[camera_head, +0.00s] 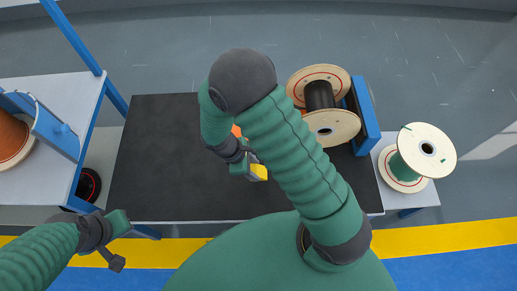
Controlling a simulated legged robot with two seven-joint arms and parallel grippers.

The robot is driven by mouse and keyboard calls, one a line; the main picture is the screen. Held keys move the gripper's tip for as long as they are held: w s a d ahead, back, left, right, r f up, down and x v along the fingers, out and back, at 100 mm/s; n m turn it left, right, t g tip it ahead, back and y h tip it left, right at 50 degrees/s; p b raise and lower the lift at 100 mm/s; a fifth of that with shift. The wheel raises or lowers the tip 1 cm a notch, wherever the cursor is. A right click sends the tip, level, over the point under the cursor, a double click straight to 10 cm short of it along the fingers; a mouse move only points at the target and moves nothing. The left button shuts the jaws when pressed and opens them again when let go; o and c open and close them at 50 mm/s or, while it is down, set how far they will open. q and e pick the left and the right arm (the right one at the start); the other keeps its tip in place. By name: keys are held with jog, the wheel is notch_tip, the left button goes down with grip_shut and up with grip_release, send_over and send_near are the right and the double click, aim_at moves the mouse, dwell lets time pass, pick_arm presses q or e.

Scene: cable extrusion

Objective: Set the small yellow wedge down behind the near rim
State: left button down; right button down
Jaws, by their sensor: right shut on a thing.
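The small yellow wedge (259,171) is over the black table mat, right of the middle of the picture. My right gripper (250,168) is shut on it; my forearm hides part of the gripper. Whether the wedge touches the mat cannot be told. The near rim (240,220) of the table is a thin pale edge, and the wedge is on its far side. My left gripper (116,243) is empty, with its fingers apart, near the table's front left corner.
An orange thing (236,131) shows partly behind my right arm. The mat's left part (160,150) is clear.

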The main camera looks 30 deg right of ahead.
jog(key=w+d, duration=0.2)
jog(key=w+d+f+b, duration=0.1)
jog(key=w+d, duration=0.1)
jog(key=w, duration=0.1)
jog(key=w+d, duration=0.2)
jog(key=d, duration=0.1)
jog(key=shift+w+f+b, duration=0.15)
jog(key=shift+w+b, duration=0.15)
jog(key=shift+w, duration=0.05)
jog(key=f, duration=0.1)
jog(key=f+b, duration=0.1)
jog(key=f, duration=0.1)
jog(key=shift+w+d+f+b, duration=0.15)
jog(key=shift+w+f+b, duration=0.1)
jog(key=shift+b, duration=0.15)
jog(key=shift+r, duration=0.1)
jog(key=c, duration=0.7)
grip_release()
jog(key=shift+c, duration=0.2)
